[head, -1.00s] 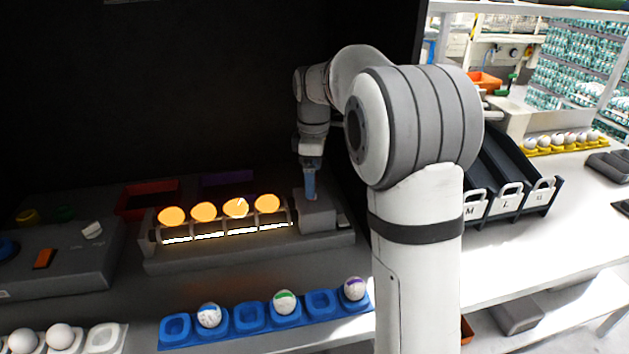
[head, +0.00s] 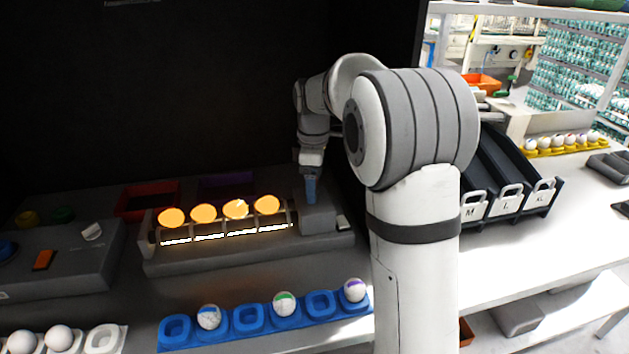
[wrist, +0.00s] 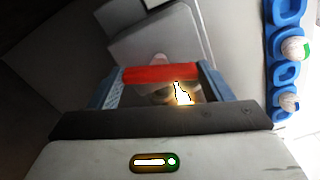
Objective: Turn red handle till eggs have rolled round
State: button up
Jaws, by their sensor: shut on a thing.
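The red handle (wrist: 160,74) lies between the two blue fingers of my gripper (wrist: 161,82) in the wrist view, and the fingers are shut on it. In the head view my gripper (head: 311,192) points down at the grey box at the right end of the roller stand (head: 195,262); the handle is hidden there. Several eggs (head: 235,209) glow orange in a row on the rollers, lit from below. A bright crack-like mark shows on the third egg from the left.
A blue tray (head: 232,333) with a few marked eggs lies in front, and a white egg tray (head: 120,340) at front left. A grey control box (head: 75,270) stands left. Red (head: 148,198) and purple (head: 228,180) trays lie behind. Black chutes (head: 500,200) stand right.

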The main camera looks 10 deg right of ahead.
dwell(0.3)
jog(key=m+p, duration=0.2)
jog(key=m, duration=0.2)
jog(key=shift+r+m, duration=0.1)
jog(key=shift+m, duration=0.3)
jog(key=m+p, duration=0.1)
jog(key=m, duration=0.3)
jog(key=shift+m, duration=0.3)
jog(key=m+p, duration=0.1)
jog(key=m, duration=0.8)
jog(key=shift+p, duration=0.4)
jog(key=shift+m, duration=0.3)
jog(key=o, duration=1)
jog(key=shift+c, duration=0.2)
